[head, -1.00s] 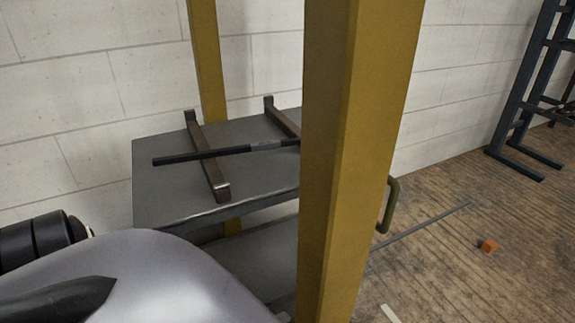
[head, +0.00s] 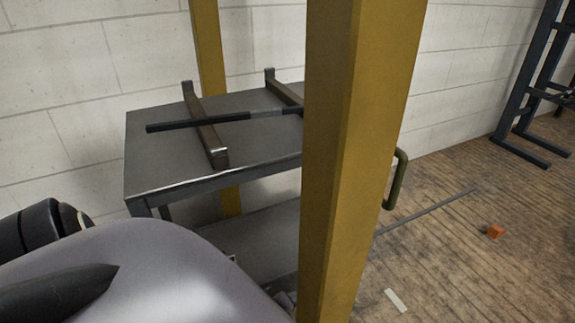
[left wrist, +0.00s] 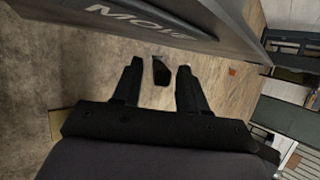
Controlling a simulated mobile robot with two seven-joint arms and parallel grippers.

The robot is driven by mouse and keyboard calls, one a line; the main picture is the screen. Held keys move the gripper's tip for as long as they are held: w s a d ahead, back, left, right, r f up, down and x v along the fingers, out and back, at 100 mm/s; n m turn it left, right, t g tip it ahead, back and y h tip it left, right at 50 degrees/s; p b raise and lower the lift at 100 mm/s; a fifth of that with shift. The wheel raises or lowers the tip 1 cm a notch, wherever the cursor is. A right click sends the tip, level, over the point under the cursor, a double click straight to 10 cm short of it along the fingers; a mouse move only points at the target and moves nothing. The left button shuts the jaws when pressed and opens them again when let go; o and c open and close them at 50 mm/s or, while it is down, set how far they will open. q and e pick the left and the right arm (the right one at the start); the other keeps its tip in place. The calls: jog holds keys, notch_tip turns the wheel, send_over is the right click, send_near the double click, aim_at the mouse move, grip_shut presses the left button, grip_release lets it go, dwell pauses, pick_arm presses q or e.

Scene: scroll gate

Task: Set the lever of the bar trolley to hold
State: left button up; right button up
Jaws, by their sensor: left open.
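The bar trolley (head: 150,165) has a grey top with two brown rests, and a dark bar (head: 185,124) lies across them. My left gripper (left wrist: 158,75) is open below that panel. A small dark piece (left wrist: 162,72) shows between its fingers, apart from both; it may be the lever, but I cannot tell. The lever does not show clearly in the head view, where my arm and a yellow post cover part of the trolley. My right gripper is out of view.
A thick yellow post (head: 350,150) stands in front of the trolley, and a thinner one (head: 208,60) behind it. A green handle (head: 397,180) sticks out right of the near post. An orange block (head: 496,231) lies on the wooden floor. A dark rack (head: 520,90) stands far right.

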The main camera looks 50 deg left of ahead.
pick_arm(q)
grip_shut()
jog(key=shift+r, duration=0.1)
